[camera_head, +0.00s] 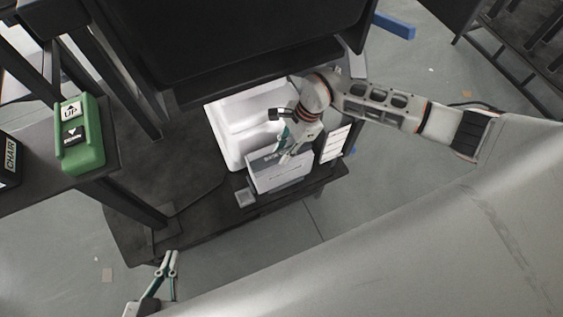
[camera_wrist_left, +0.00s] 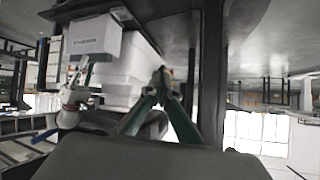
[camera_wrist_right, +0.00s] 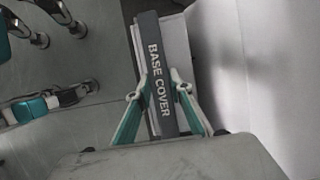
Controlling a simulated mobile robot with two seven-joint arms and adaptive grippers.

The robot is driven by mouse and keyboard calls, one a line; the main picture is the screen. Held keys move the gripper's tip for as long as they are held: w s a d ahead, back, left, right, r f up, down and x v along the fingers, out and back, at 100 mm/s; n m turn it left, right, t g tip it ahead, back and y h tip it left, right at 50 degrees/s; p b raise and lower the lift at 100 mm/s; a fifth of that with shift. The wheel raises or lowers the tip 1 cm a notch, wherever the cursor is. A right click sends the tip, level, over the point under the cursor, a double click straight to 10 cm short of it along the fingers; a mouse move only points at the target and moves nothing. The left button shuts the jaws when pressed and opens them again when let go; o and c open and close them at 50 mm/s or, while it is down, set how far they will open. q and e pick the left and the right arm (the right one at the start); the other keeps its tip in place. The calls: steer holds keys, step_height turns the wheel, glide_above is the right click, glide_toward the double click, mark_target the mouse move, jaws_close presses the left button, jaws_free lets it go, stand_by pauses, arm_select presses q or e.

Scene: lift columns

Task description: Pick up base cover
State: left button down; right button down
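The base cover is a flat grey box standing on edge in the head view (camera_head: 282,172), in front of a white moulded part. In the right wrist view its dark spine (camera_wrist_right: 160,75) reads BASE COVER. My right gripper (camera_head: 285,157) is at its upper edge. In the right wrist view the right gripper's fingertips (camera_wrist_right: 160,84) lie against both sides of the spine, so it appears shut on the cover. My left gripper (camera_head: 170,256) is low at the left, away from the cover. Its fingertips (camera_wrist_left: 163,74) meet in the left wrist view, with nothing between them.
The white moulded part (camera_head: 232,130) stands close behind the cover. A dark tabletop (camera_head: 230,45) hangs above. A green UP/DOWN control box (camera_head: 82,135) sits on a dark surface at left, beside a CHAIR-labelled box (camera_head: 9,160). Grey floor (camera_head: 285,235) is open in front.

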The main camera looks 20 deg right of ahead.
steer(key=shift+r, duration=0.1)
